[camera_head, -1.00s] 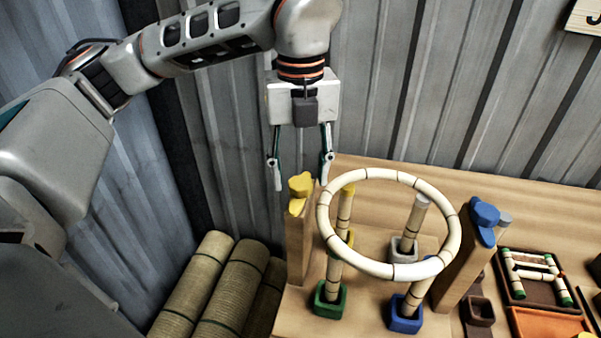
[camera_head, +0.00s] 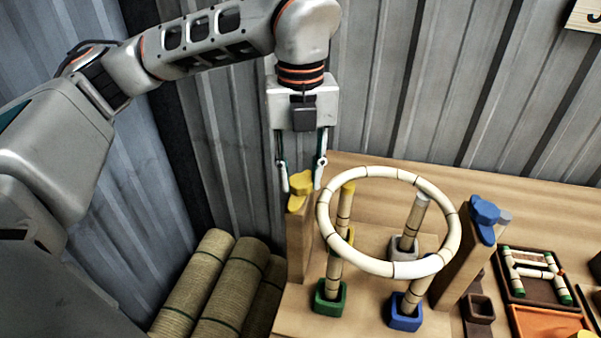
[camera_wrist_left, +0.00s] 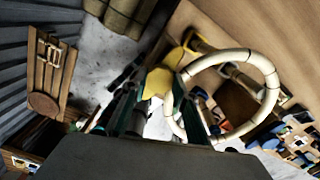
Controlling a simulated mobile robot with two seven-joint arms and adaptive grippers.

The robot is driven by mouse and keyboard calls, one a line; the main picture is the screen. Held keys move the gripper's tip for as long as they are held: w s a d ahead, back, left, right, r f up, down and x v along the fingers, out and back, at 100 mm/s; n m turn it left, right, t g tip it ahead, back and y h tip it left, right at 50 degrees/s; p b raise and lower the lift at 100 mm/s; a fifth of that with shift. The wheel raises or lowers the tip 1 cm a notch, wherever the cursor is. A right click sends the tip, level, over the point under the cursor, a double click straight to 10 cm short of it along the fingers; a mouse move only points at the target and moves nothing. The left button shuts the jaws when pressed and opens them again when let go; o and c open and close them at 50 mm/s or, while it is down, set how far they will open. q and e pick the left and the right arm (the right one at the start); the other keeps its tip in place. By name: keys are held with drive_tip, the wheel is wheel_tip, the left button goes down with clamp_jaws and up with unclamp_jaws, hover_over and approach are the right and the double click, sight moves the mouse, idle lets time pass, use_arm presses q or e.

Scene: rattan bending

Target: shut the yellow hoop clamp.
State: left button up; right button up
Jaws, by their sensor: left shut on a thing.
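The yellow hoop clamp (camera_head: 301,183) sits on top of a wooden post (camera_head: 299,245) at the left of the hoop. My left gripper (camera_head: 301,187) points down over it, with its fingers shut on the clamp from both sides. In the left wrist view the yellow clamp (camera_wrist_left: 158,83) shows between the fingertips. The pale rattan hoop (camera_head: 323,225) lies level on upright canes, its left edge beside the yellow clamp. The clamp's contact with the hoop is hard to tell. My right gripper is not in view.
A blue clamp (camera_head: 484,211) tops a second post at the hoop's right. Canes stand in green (camera_head: 331,296), blue (camera_head: 405,314) and grey (camera_head: 403,248) sockets. Rattan rolls (camera_head: 205,285) lie left of the table. A corrugated wall is behind.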

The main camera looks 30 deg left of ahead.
sight(301, 181)
use_arm(q)
drive_tip(key=m, duration=0.4)
drive_tip(key=shift+m, duration=0.3)
drive_tip(key=m, duration=0.4)
drive_tip(key=shift+m, duration=0.3)
drive_tip(key=m, duration=0.4)
drive_tip(key=shift+m, duration=2.1)
drive_tip(key=o, duration=1.1)
wheel_tip(301, 181, up, 12)
